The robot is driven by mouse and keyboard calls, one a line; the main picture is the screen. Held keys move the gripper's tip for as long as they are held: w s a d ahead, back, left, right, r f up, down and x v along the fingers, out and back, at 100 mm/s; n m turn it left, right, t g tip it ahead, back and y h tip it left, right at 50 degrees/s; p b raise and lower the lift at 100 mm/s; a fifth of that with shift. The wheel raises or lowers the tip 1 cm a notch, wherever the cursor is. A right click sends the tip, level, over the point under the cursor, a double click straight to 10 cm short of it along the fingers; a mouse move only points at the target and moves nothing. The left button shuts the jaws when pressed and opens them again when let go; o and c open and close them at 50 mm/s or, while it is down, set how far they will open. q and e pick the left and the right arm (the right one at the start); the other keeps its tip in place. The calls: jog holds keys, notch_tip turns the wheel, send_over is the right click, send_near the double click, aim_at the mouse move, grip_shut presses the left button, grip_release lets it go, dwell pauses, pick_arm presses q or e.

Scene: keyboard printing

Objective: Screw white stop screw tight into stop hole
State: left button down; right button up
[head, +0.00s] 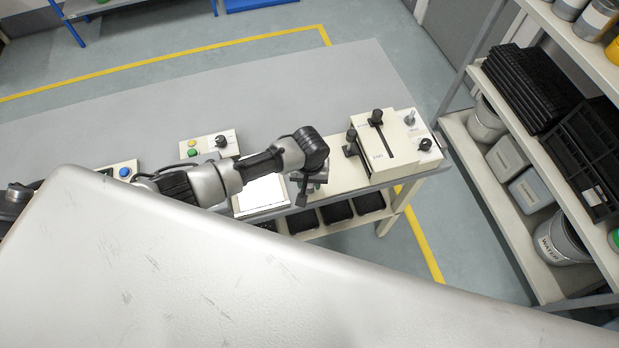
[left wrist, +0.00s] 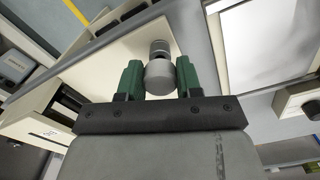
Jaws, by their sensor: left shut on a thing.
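My left gripper (head: 305,188) hangs over the front edge of the bench, beside a white square plate. In the left wrist view its two green fingers (left wrist: 159,76) are shut on a light grey, round-headed piece, which looks like the stop screw (left wrist: 159,77). A narrower ridged section of the piece shows beyond the head, against a cream surface. I cannot tell whether it sits in the stop hole; the hole itself is hidden. My right gripper is not in view.
A cream lever box (head: 385,145) stands right of the gripper, with a knob panel (head: 424,130) beside it. A small button panel (head: 208,146) lies behind the arm. Black bins (head: 336,212) sit under the bench. A loaded shelf (head: 520,170) stands at right. A pale surface hides the foreground.

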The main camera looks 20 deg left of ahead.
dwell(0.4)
pick_arm(q)
jog(key=shift+f, duration=0.2)
dwell(0.4)
jog(key=shift+f, duration=0.45)
jog(key=c, duration=1.4)
grip_release()
jog(key=shift+r, duration=0.1)
grip_shut()
